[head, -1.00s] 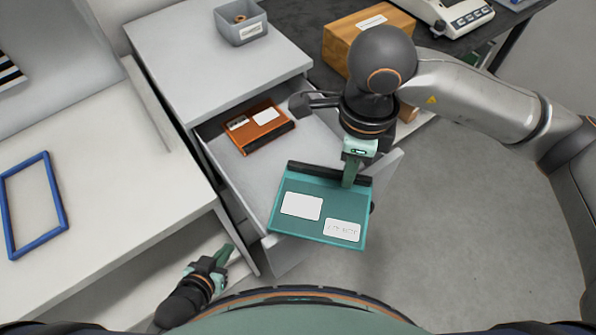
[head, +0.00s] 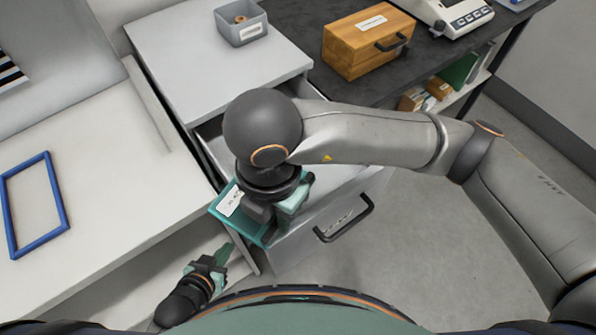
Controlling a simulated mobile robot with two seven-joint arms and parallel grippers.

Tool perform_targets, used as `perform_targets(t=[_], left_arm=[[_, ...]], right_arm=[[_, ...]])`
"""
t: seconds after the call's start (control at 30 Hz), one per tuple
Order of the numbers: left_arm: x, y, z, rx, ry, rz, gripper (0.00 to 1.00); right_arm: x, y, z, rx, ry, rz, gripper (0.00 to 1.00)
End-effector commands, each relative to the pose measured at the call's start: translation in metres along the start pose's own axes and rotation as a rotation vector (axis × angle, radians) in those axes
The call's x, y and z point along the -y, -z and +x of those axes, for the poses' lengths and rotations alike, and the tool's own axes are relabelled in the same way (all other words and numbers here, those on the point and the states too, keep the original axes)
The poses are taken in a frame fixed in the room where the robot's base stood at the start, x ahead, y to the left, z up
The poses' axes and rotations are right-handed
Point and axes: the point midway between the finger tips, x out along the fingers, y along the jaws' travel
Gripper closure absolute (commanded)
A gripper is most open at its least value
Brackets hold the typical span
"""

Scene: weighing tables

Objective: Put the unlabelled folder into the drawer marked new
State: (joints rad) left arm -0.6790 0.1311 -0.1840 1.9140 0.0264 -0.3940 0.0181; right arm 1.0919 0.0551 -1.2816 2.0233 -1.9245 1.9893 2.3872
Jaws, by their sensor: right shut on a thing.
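The teal folder (head: 248,229) shows at the left end of the open drawer (head: 320,238), partly hidden under my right arm; a white label shows on it. I cannot tell whether it is inside the drawer or above it. My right gripper (head: 290,205) is shut on the folder, its fingertips mostly hidden. The drawer front has a handle and a small label that I cannot read clearly. My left gripper (head: 221,257) hangs low beside the white table, empty; its finger gap is not clear.
A grey cabinet top (head: 190,65) with a grey bin (head: 241,24) stands behind the drawer. A wooden box (head: 362,50) and a scale (head: 455,15) stand on the dark table. A blue frame (head: 35,205) lies on the white table. The floor at right is clear.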

Motion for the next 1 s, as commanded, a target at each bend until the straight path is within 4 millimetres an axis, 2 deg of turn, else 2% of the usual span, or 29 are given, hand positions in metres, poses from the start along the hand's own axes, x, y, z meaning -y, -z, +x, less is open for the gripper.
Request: perform_targets(t=[0.2,0.4,0.57,0.8,1.0], left_arm=[[0.000,0.001,-0.001,0.000,0.000,0.000,1.00],[0.000,0.000,0.000,0.000,0.000,0.000,1.00],[0.000,-0.001,0.001,0.000,0.000,0.000,1.00],[0.000,0.003,-0.003,0.000,0.000,0.000,1.00],[0.000,0.003,-0.003,0.000,0.000,0.000,1.00]], right_arm=[[-0.006,0.020,-0.002,0.000,-0.001,0.278,1.00],[-0.008,0.020,0.000,0.000,0.000,0.377,1.00],[-0.011,-0.010,0.015,-0.001,0.004,0.389,1.00],[-0.019,-0.070,0.040,0.004,0.004,0.386,1.00],[-0.024,-0.096,0.076,0.001,0.003,0.381,1.00]])
